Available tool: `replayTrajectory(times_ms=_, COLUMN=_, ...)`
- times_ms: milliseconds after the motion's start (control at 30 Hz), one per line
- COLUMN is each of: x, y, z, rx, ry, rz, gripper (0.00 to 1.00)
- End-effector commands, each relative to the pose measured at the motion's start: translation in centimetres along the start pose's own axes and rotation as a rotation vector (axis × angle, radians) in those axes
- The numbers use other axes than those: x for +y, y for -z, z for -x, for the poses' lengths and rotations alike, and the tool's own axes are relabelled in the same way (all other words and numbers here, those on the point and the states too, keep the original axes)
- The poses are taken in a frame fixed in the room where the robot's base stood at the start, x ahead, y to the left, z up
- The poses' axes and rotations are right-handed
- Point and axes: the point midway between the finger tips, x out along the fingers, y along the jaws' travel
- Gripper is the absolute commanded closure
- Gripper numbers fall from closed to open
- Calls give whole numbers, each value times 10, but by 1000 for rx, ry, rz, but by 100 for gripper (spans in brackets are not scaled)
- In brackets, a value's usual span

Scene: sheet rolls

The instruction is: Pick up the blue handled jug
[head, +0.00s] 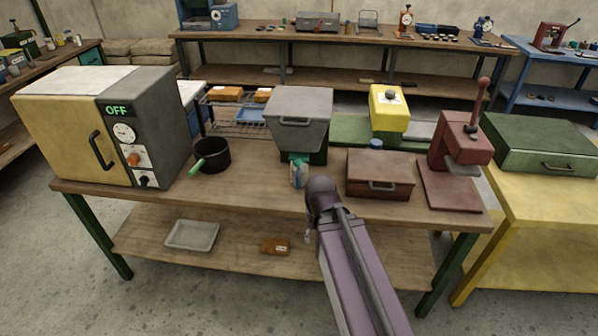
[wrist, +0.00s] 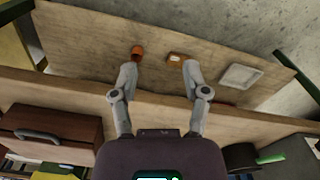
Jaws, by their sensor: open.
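A small jug (head: 299,172) with a pale blue body and a teal top stands on the workbench in the head view, near the front edge below the grey lidded bin. Its handle is too small to make out. I do not see the jug in the wrist view. My gripper (head: 308,236) hangs just in front of the bench edge, to the lower right of the jug and apart from it, partly hidden by my arm. In the wrist view my gripper (wrist: 157,72) has its two fingers spread, with nothing held between them.
A black pot (head: 211,155) with a green handle stands left of the jug, and a brown box (head: 380,174) stands to its right. A grey bin (head: 299,118) is close behind.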

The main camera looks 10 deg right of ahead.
Motion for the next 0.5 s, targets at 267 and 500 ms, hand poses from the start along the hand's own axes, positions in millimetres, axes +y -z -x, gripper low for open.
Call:
replayTrajectory(times_ms=267, x=0, y=4, z=-2, rx=4, ry=-16, rz=30, gripper=40)
replayTrajectory(times_ms=500, x=-3, y=26, z=-13, rx=21, ry=-135, rz=234, gripper=40)
